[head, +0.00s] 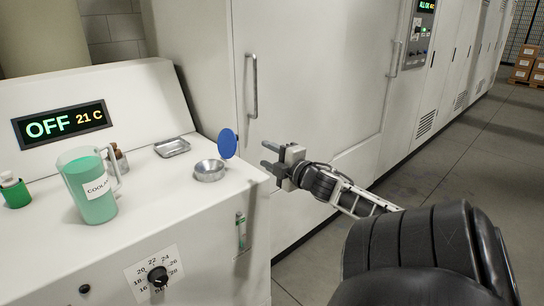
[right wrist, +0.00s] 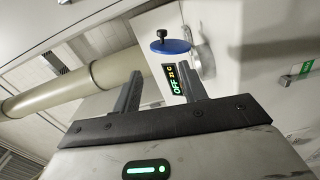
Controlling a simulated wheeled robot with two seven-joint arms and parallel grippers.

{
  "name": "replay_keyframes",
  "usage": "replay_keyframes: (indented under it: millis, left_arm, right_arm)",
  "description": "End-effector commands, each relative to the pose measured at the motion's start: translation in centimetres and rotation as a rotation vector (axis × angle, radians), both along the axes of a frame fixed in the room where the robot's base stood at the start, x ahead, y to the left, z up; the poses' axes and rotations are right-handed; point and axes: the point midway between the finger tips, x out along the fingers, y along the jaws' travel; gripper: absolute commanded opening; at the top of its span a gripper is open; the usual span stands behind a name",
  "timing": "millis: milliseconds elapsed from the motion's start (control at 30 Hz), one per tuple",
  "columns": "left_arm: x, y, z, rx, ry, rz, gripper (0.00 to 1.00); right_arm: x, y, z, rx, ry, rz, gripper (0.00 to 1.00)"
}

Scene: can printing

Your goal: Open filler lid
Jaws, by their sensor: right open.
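The filler lid (head: 228,143) is a blue disc standing raised on edge at the right side of the metal filler opening (head: 209,170). The opening's round mouth is uncovered on the white machine top. In the right wrist view the blue lid (right wrist: 170,46) shows with a black knob on it, beyond the fingers, beside the metal filler ring (right wrist: 202,60). My right gripper (head: 268,156) is open and empty, a short way right of the lid and apart from it. It also shows in the right wrist view (right wrist: 162,84). My left gripper is not in view.
A green coolant jug (head: 92,195), a small green bottle (head: 15,192) and a metal tray (head: 172,147) stand on the machine top. A display (head: 60,123) reads OFF 21 C. A tall white cabinet (head: 305,90) rises behind my right gripper.

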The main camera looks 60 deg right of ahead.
Motion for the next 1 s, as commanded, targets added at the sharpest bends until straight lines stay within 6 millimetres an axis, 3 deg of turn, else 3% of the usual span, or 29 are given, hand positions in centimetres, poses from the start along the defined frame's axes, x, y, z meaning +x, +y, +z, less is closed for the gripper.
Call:
replay_keyframes:
  millis: [367,400,500,533,600,667,767,800,867,900,1000]
  left_arm:
    - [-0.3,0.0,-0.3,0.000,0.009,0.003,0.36]
    - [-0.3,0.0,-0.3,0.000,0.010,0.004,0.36]
    - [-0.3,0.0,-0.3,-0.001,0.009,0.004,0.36]
    - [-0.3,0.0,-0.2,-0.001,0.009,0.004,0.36]
    - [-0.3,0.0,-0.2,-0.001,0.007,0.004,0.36]
    - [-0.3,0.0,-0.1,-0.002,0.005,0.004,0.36]
    - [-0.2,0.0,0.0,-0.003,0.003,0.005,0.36]
    - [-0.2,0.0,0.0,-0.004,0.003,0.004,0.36]
    - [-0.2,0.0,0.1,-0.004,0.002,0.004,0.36]
    - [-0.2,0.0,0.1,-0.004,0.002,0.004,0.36]
    - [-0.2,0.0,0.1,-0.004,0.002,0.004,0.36]
  right_arm:
    - [-0.9,0.3,0.1,-0.002,-0.002,0.000,0.43]
    - [-0.9,0.3,0.1,-0.001,-0.001,0.000,0.40]
    - [-1.0,0.7,-0.9,0.022,0.008,0.001,0.12]
    - [-1.1,1.2,-1.7,0.042,0.016,0.000,0.04]
    - [-1.5,2.9,-4.9,0.127,0.048,-0.003,0.00]
    - [-2.2,5.6,-8.9,0.241,0.088,-0.004,0.00]
    - [-3.7,12.8,-16.4,0.495,0.173,-0.010,0.00]
    - [-4.5,16.3,-19.1,0.606,0.208,-0.013,0.00]
    - [-5.7,22.0,-22.3,0.771,0.260,-0.017,0.00]
    - [-6.4,25.8,-24.0,0.878,0.293,-0.019,0.00]
    - [-8.0,34.7,-26.1,1.113,0.365,-0.022,0.00]
